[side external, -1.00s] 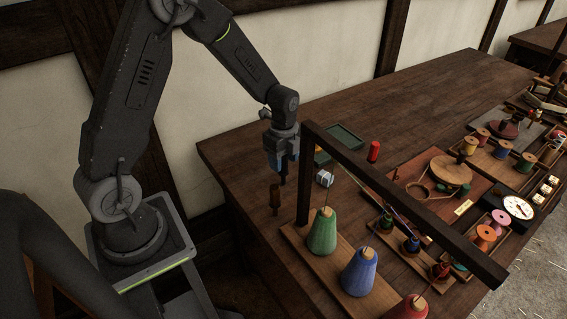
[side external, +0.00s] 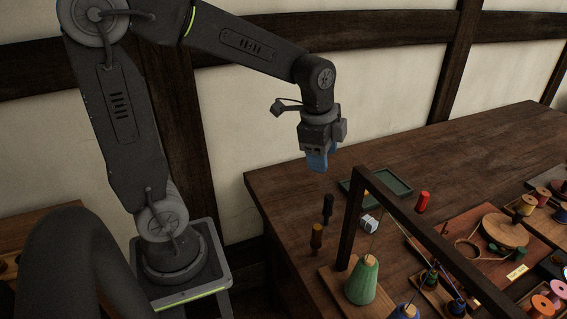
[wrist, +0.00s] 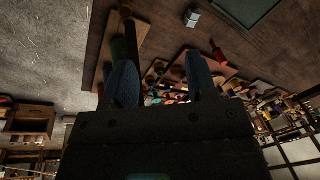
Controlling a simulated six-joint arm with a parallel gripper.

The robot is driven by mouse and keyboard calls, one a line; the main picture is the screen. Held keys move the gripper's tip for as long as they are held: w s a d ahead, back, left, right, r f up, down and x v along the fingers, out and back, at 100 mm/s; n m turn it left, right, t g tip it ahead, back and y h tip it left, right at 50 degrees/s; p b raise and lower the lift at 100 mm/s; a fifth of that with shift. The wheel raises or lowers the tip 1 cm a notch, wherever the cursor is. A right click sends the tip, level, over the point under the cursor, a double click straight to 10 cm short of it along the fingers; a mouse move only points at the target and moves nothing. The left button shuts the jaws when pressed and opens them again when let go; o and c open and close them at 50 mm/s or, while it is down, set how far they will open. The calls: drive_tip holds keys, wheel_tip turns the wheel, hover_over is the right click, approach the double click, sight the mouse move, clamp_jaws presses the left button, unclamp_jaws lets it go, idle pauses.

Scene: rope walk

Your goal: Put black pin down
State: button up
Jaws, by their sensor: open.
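The black pin (side external: 328,209) stands upright on the table near its left edge, just behind a brown pin (side external: 317,238). My gripper (side external: 317,162) is above the table, higher than the black pin and clear of it. Its blue fingers are apart with nothing between them, as the wrist view (wrist: 160,82) also shows. I cannot make out the black pin in the wrist view.
A dark wooden frame (side external: 425,235) rises over the green cone (side external: 361,281). A white block (side external: 369,224), a green tray (side external: 379,187) and a red cylinder (side external: 422,202) lie nearby. Several spools crowd the right. The table's back is clear.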

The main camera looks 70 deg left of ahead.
drive_tip(key=s+d+r+n+t, duration=0.1)
drive_tip(key=s+d+r+n, duration=0.1)
drive_tip(key=s+n, duration=0.3)
drive_tip(key=s+d+r+n+t, duration=0.2)
drive_tip(key=s+n, duration=0.3)
drive_tip(key=s, duration=0.2)
drive_tip(key=shift+s+d, duration=0.2)
drive_tip(key=shift+d, duration=0.2)
